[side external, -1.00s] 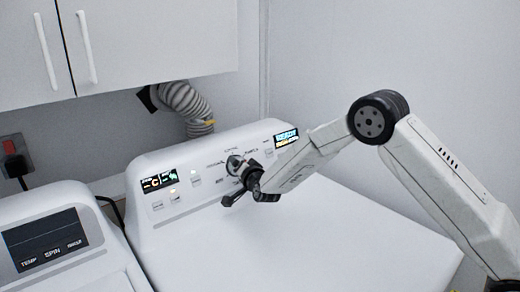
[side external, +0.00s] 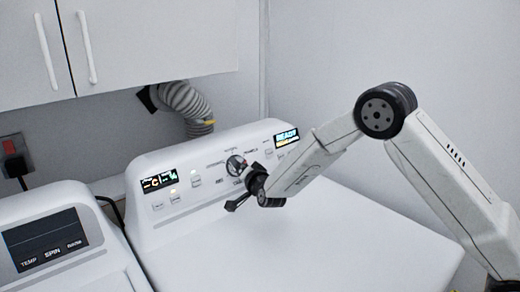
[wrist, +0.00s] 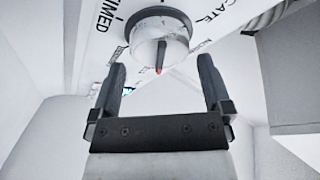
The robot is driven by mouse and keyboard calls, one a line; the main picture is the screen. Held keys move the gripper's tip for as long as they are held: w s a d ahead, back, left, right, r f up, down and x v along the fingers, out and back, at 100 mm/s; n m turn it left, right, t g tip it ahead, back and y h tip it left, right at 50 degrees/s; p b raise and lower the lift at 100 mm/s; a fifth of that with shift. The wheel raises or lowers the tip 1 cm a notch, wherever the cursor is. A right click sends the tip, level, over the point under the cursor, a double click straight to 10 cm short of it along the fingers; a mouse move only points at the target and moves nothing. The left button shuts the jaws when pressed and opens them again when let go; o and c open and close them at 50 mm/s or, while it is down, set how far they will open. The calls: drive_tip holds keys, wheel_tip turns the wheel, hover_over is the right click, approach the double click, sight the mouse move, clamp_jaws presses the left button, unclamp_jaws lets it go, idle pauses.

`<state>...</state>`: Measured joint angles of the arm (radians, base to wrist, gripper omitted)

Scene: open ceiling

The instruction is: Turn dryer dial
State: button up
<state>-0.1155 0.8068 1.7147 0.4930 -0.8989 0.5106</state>
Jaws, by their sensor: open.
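The dryer dial (side external: 236,166) is a round knob on the sloped control panel of the white dryer (side external: 330,230). In the wrist view the dial (wrist: 158,48) is pale with a grey rim and a red mark pointing down toward me. My gripper (side external: 241,188) is open in front of the panel, close to the dial and slightly to its lower right. In the wrist view the two dark fingers of my gripper (wrist: 160,70) stand apart, one on each side below the dial. Nothing is between them, and they appear clear of it.
Printed labels ring the dial. Lit displays (side external: 160,181) and small buttons (side external: 195,182) sit on the panel. A second machine (side external: 70,260) stands at the left, with a cabinet (side external: 150,40) above. A grey hose (side external: 187,103) rises behind. The dryer top is clear.

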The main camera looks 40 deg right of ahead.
drive_tip(key=shift+v, duration=2.6)
drive_tip(key=s+f+n+g+y, duration=0.1)
drive_tip(key=s+n+g, duration=0.3)
drive_tip(key=s, duration=0.6)
drive_tip(key=s+d+f+n+g+y, duration=0.1)
drive_tip(key=s+n+g, duration=0.3)
drive_tip(key=s, duration=0.6)
drive_tip(key=s+d+f+n+g+y, duration=0.1)
drive_tip(key=s+f+n+g+y, duration=0.1)
drive_tip(key=s, duration=0.8)
drive_tip(key=shift+s+d+f+n+g, duration=0.1)
drive_tip(key=shift+s+f+n+g, duration=0.15)
drive_tip(key=shift+n+g, duration=0.5)
drive_tip(key=shift+s+f+n+g, duration=0.1)
drive_tip(key=shift+f+n+g, duration=0.2)
drive_tip(key=shift+g, duration=0.75)
drive_tip(key=shift+r, duration=0.1)
